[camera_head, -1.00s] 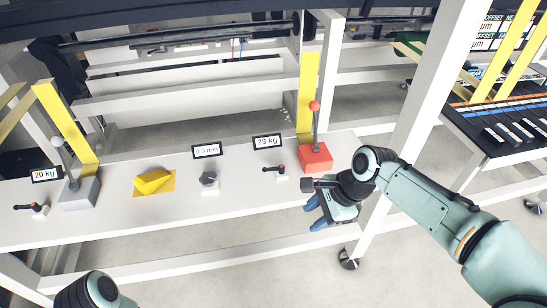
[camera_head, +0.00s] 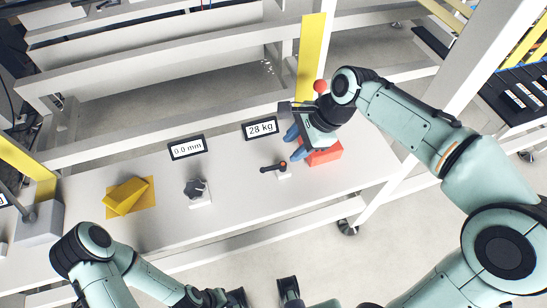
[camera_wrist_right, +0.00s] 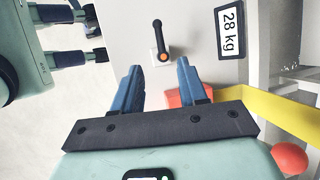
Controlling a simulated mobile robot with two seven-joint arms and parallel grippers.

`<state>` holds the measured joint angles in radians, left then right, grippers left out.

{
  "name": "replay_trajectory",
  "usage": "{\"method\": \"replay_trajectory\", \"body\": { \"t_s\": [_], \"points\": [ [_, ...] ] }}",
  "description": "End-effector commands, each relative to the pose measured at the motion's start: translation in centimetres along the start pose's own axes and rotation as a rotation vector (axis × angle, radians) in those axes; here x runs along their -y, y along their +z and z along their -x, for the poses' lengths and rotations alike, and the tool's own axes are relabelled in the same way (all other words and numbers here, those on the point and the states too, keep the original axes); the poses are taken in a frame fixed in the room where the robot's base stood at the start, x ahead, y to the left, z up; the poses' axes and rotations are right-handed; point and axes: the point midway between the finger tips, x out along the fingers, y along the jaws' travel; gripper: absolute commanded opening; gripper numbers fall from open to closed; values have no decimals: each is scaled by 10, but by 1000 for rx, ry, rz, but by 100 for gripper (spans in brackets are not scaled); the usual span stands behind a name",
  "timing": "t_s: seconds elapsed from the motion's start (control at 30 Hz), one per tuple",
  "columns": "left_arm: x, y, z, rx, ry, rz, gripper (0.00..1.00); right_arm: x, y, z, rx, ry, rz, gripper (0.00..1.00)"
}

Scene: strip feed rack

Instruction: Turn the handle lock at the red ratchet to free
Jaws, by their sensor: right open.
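The handle lock (camera_head: 274,168) is a small black lever with an orange-marked end on a white mount, in front of the 28 kg display. In the right wrist view the lever (camera_wrist_right: 158,40) lies just beyond the fingertips, between their lines. The red ratchet (camera_head: 325,155) is a red block with a red-ball lever, partly hidden behind my right gripper; it also shows in the right wrist view (camera_wrist_right: 186,97). My right gripper (camera_head: 293,143) is open and empty, its blue fingers above the bench beside the lock, apparently not touching it.
The 28 kg display (camera_head: 261,128) stands behind the lock. A dark knob (camera_head: 197,190) with a 0.0 mm display (camera_head: 187,147) and a yellow block (camera_head: 126,197) sit further left. A yellow upright (camera_head: 311,60) rises behind the ratchet. The bench front is clear.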

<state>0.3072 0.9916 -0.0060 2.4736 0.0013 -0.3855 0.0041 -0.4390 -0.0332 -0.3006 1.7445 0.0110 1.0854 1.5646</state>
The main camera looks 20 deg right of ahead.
Motion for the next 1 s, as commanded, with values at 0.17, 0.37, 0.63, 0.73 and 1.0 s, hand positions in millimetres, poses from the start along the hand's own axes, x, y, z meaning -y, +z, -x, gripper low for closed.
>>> {"method": "replay_trajectory", "body": {
  "t_s": [0.17, 0.37, 0.63, 0.73, 1.0],
  "points": [
    [4, 1, -9, 3, -1, 1, 43, -2, 0, -42, -1, 7, 2, 42],
    [6, 1, -16, 5, -2, 2, 43, -1, 0, -82, -1, 5, 1, 42],
    [8, 1, -20, 6, -2, 2, 43, -1, 0, -109, 0, 3, 1, 42],
    [8, 1, -20, 6, -2, 2, 43, -1, 0, -111, 0, 2, 1, 42],
    [8, 1, -20, 6, -2, 2, 43, 0, 0, -111, 0, 1, 1, 29]
  ]
}}
